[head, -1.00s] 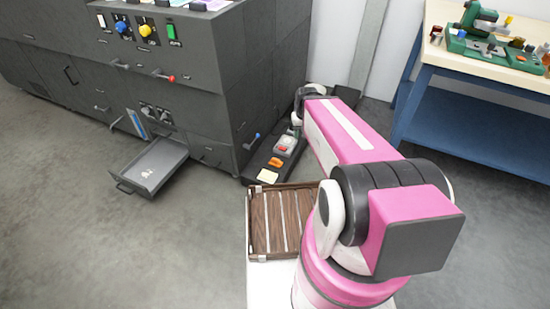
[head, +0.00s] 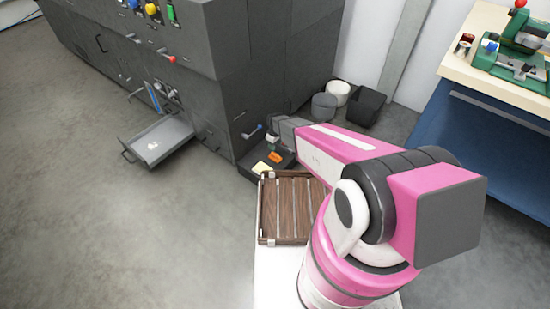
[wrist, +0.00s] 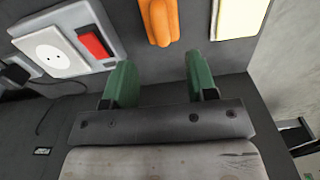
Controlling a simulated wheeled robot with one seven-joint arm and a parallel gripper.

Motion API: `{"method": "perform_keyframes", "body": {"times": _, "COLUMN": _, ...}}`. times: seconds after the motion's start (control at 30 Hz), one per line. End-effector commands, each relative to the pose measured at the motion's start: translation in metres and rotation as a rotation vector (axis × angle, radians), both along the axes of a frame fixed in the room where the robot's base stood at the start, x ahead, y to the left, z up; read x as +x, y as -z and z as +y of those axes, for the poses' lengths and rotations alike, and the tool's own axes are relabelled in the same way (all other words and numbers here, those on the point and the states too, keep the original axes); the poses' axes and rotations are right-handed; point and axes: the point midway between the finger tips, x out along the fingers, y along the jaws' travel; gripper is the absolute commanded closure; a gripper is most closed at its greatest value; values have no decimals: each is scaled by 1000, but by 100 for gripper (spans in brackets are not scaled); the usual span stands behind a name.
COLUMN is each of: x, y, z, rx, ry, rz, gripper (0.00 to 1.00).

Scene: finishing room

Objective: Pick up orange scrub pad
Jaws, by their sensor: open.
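The orange scrub pad (head: 275,156) lies on a dark ledge (head: 284,164) at the foot of the dark machine in the head view. In the wrist view the orange scrub pad (wrist: 160,20) is at the top middle, cut off by the frame edge. My gripper (wrist: 160,68) has two green fingers, spread apart with nothing between them. The pad appears just beyond the fingertips and lines up with the gap. In the head view my arm's end is close to the pad, and the fingers are mostly hidden.
A cream pad (wrist: 238,18) lies right of the orange one. A white socket plate with a red switch (wrist: 92,40) is at left. A slatted wooden tray (head: 291,208) stands in front. An open drawer (head: 158,142) juts from the machine. A workbench (head: 480,75) is at right.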

Motion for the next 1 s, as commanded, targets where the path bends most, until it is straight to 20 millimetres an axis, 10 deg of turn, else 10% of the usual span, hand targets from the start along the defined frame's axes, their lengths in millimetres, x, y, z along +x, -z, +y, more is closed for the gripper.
{"method": "perform_keyframes", "body": {"times": 0.7, "x": -1, "y": 81, "z": 1, "rx": 0, "ry": 2, "rz": 1, "gripper": 48}}
{"method": "perform_keyframes", "body": {"times": 0.97, "x": -2, "y": 83, "z": 1, "rx": 0, "ry": 3, "rz": 0, "gripper": 48}}
{"method": "perform_keyframes", "body": {"times": 1.0, "x": -2, "y": 83, "z": 1, "rx": 0, "ry": 3, "rz": 0, "gripper": 61}}
